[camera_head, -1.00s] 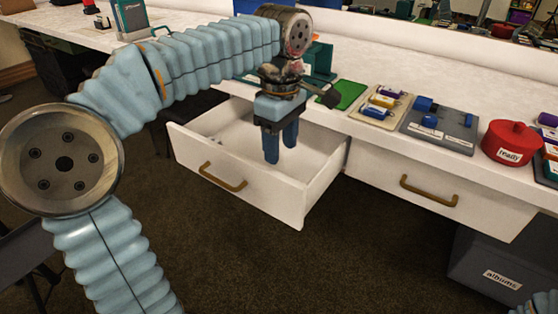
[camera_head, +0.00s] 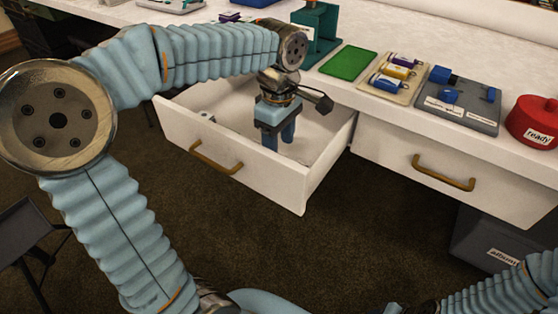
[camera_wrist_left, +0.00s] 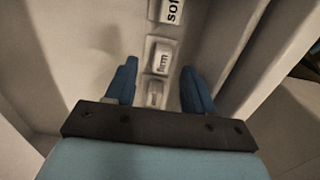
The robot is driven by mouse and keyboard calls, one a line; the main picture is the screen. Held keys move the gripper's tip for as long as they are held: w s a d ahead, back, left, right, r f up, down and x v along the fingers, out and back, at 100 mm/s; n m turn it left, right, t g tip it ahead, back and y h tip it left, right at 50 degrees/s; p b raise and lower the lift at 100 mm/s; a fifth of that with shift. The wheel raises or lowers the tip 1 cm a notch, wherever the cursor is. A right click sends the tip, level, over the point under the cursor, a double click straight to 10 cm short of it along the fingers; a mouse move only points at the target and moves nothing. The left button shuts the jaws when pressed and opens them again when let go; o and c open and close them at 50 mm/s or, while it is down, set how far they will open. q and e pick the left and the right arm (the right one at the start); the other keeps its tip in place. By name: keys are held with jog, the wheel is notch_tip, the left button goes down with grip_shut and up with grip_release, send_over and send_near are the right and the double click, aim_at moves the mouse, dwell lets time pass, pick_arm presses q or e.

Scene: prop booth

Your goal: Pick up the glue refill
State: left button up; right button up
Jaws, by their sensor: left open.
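My left gripper (camera_head: 279,142) is open and points down inside the pulled-out white drawer (camera_head: 240,173). In the left wrist view the open gripper (camera_wrist_left: 160,88) has its blue fingers on either side of a row of small white pieces. One is labelled "firm" (camera_wrist_left: 160,57), and a smaller one with an unreadable label (camera_wrist_left: 154,94) lies between the fingers. Another, with a partly cut label reading "sof" (camera_wrist_left: 169,12), is at the top edge. I cannot tell which thing is the glue refill. My right arm shows at lower right, without a clear view of its gripper.
The drawer's walls stand close around the left gripper. On the counter are a green mat (camera_head: 348,63), a tray of coloured pieces (camera_head: 377,93), a grey board with blue parts (camera_head: 470,122) and a red pot (camera_head: 532,121). A shut drawer (camera_head: 400,163) is to the right.

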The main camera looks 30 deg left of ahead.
aim_at(279, 152)
pick_arm(q)
notch_tip(279, 152, down, 3)
jog(key=shift+s+f, duration=0.15)
jog(key=shift+f, duration=0.05)
grip_shut()
jog(key=shift+r, duration=0.1)
